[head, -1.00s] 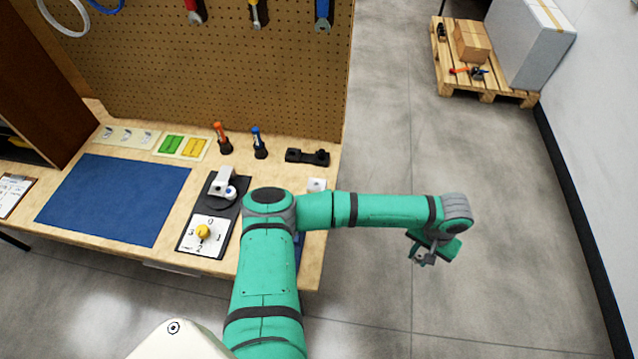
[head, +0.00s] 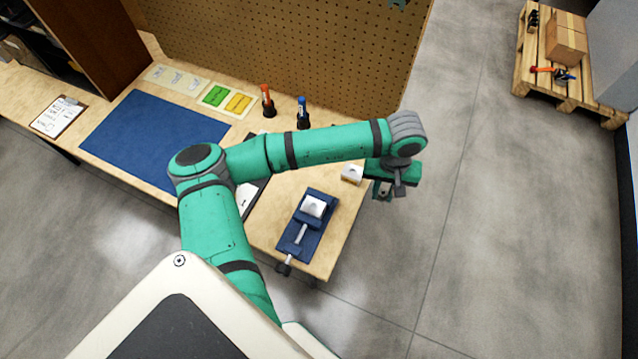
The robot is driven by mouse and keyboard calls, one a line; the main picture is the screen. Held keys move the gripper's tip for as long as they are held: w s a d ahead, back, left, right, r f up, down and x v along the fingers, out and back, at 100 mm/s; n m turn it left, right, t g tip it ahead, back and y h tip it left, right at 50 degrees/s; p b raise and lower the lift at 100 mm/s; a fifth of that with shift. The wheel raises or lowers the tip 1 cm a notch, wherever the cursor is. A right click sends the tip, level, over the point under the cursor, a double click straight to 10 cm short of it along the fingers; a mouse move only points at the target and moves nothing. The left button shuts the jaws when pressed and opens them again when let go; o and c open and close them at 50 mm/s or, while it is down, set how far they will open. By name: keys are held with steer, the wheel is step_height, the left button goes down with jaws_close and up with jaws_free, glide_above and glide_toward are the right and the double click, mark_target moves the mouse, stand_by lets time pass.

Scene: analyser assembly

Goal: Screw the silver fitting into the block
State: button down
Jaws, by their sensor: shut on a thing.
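A pale block (head: 314,206) is clamped in a blue vise (head: 292,240) at the right end of the workbench. My gripper (head: 383,192) points down, to the right of the vise and past the bench's right edge in the picture. It is shut on a small silver piece, which looks like the silver fitting. The piece is tiny and mostly hidden by the fingers, so its tilt cannot be told. It is apart from the block.
A small white piece (head: 352,174) sits near the bench's right edge, close to my gripper. Orange (head: 266,101) and blue (head: 303,113) handled tools stand at the back. A blue mat (head: 150,140) lies left. Floor at right is clear up to a pallet (head: 560,90).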

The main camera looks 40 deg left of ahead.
steer(key=shift+s+a+r+n, duration=1)
steer(key=shift+s+a+n, duration=0.15)
steer(key=shift+s+a, duration=1.05)
steer(key=shift+s+a+r+n, duration=1.15)
steer(key=shift+s+a, duration=0.8)
steer(key=shift+s, duration=0.55)
steer(key=shift+s+a+r+n, duration=0.9)
steer(key=shift+s+a+n, duration=0.3)
steer(key=shift+s+a, duration=1)
steer(key=shift+s+f, duration=0.25)
steer(key=shift+d, duration=0.1)
steer(key=shift+w+d+f, duration=0.15)
steer(key=shift+f, duration=0.05)
steer(key=shift+f, duration=0.15)
steer(key=shift+s+f, duration=0.25)
